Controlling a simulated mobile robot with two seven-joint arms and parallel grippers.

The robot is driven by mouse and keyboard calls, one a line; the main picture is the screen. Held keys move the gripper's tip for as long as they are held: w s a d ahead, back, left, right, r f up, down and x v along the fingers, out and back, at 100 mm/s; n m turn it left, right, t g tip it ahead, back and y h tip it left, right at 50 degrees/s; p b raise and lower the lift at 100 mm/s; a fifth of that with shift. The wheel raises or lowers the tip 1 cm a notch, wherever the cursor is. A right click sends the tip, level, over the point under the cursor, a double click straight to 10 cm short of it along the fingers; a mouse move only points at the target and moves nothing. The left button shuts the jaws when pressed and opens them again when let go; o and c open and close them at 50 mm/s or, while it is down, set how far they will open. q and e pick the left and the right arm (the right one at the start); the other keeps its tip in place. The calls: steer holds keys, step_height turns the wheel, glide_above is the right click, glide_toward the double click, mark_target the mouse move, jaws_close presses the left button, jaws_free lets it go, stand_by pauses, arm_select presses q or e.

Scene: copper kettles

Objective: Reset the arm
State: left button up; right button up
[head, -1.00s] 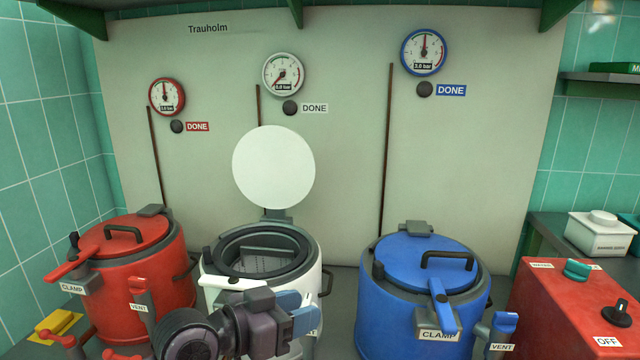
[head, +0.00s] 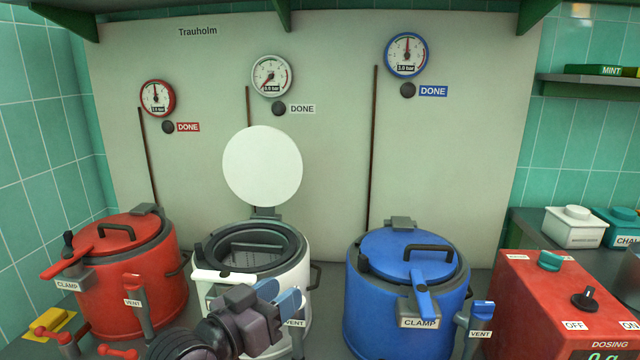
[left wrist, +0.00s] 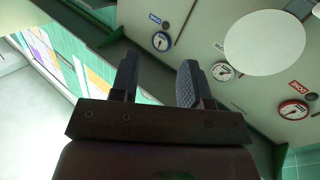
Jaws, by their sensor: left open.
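My left gripper (head: 285,304) is in front of the white kettle (head: 297,278) at the lower middle of the head view. It points to the right there and covers part of the kettle's front. In the left wrist view its two fingers (left wrist: 157,84) are apart with nothing between them. The wrist view looks up toward the gauges and the white kettle's raised lid (left wrist: 265,43). My right gripper is not in view.
The white kettle stands open, its lid (head: 262,166) raised. A red kettle (head: 135,290) and a blue kettle (head: 400,310), both with lids down, stand either side. A red dosing box (head: 535,295) is at the right. Gauges hang on the back wall.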

arm_select(q)
steer(key=s+a+f+n+t+y+p, duration=0.1)
steer(key=s+a+f+n+y+p, duration=0.1)
steer(key=s+a+f+y, duration=0.4)
steer(key=s+a+f+n+y+p, duration=0.1)
steer(key=s+a+f+y+p, duration=0.15)
steer(key=a+f, duration=0.5)
steer(key=s+a+f+g+y, duration=0.1)
steer(key=s+a+f, duration=0.1)
steer(key=s+f, duration=0.2)
steer(key=s+a+f+n+g+y+p, duration=0.1)
steer(key=s+a+f, duration=0.2)
steer(key=s, duration=0.8)
steer(key=s+a+f+n+g+y+p, duration=0.1)
steer(key=s+a+f+g, duration=0.1)
steer(key=s+f, duration=0.3)
steer(key=shift+s+a+f, duration=0.15)
steer(key=shift+s+f, duration=0.15)
steer(key=shift+s, duration=0.85)
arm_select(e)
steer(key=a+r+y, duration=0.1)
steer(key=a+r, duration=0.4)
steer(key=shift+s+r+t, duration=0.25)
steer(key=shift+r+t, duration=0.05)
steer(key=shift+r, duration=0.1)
